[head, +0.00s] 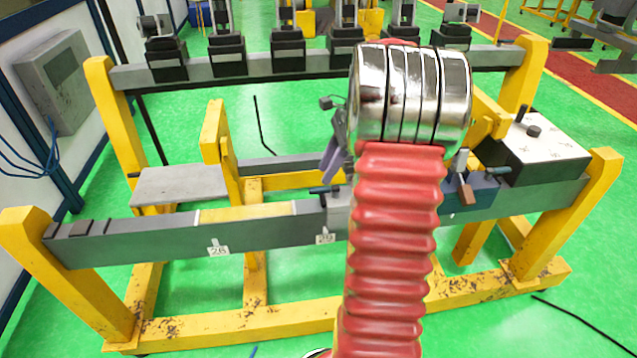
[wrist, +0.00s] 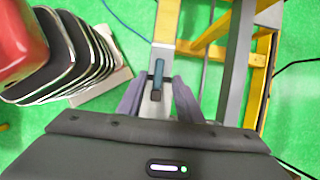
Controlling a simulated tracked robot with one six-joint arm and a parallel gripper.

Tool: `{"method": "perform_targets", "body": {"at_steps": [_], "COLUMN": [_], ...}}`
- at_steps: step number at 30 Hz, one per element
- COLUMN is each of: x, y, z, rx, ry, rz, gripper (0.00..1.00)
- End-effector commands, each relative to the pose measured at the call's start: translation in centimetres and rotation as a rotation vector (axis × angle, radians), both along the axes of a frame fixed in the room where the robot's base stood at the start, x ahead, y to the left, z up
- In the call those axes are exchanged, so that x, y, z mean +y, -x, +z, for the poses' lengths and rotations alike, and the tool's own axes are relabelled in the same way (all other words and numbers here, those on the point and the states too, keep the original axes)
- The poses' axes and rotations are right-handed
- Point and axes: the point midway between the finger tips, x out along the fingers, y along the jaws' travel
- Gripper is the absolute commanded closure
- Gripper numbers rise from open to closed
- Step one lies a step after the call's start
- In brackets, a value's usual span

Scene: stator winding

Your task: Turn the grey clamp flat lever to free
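The grey clamp (head: 338,204) sits on the front grey beam, partly hidden behind my arm in the head view. Its dark teal lever (head: 325,189) lies low, pointing left. In the wrist view the lever (wrist: 157,72) points up the picture, between and beyond the fingertips of my gripper (wrist: 157,82). The two grey-purple fingers stand apart on either side, with gaps to the lever. In the head view a finger of my gripper (head: 334,160) shows above the clamp; the rest is hidden by my arm.
A black box with a white top (head: 540,145) is at the right end. A grey plate (head: 180,185) lies at the left. Several black fixtures (head: 287,48) line the rear beam.

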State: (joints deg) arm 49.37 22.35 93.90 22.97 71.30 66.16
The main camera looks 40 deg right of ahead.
Motion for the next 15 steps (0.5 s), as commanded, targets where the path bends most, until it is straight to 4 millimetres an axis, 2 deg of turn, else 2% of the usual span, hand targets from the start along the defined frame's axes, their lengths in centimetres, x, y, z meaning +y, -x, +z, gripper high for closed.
{"method": "perform_targets", "body": {"at_steps": [6,15], "x": [1.1,1.7], "y": [-0.7,-1.1], "z": [-3.1,-4.8], "rx": [0.003,0.0], "ry": [-0.003,0.0], "rz": [0.001,-0.001], "gripper": [0.67,0.67]}}
